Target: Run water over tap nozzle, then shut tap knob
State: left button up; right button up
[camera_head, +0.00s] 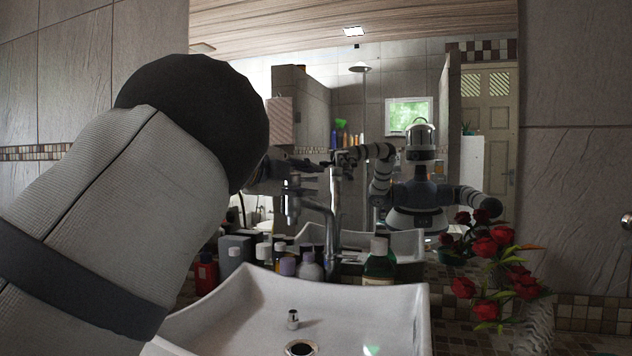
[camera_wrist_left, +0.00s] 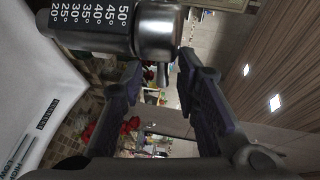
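The metal tap (camera_head: 332,232) rises behind the white basin. Its metal tap knob (camera_wrist_left: 166,30) shows close up in the left wrist view, beside a dark band with temperature numbers. My left gripper (camera_head: 308,166) is at the tap's upper part; in the wrist view its two dark fingers (camera_wrist_left: 160,66) are spread, with the knob just beyond and between their tips. I cannot tell if they touch it. A small metal cylinder, seemingly the tap nozzle (camera_head: 293,319), stands upright in the basin (camera_head: 245,306) behind the drain. No running water is visible. My right gripper is not directly in view.
Several bottles, including a green one (camera_head: 379,262) and a red one (camera_head: 205,272), stand behind the basin. Red roses in a vase (camera_head: 532,325) stand at right. A large mirror (camera_head: 420,90) behind reflects me and the room. The basin's middle is mostly clear.

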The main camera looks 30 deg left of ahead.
pick_arm(q)
jog(key=shift+x, duration=0.8)
jog(key=shift+r, duration=0.1)
grip_shut()
jog(key=m+h, duration=0.1)
jog(key=h, duration=0.1)
jog(key=shift+s+m+h, duration=0.3)
jog(key=shift+s+m, duration=0.05)
jog(key=shift+m, duration=0.05)
jog(key=m+g+h, duration=0.1)
jog(key=h, duration=0.1)
jog(key=s+m+g+h, duration=0.1)
jog(key=m+h, duration=0.1)
jog(key=shift+s+m+g, duration=0.2)
jog(key=shift+m+g, duration=0.1)
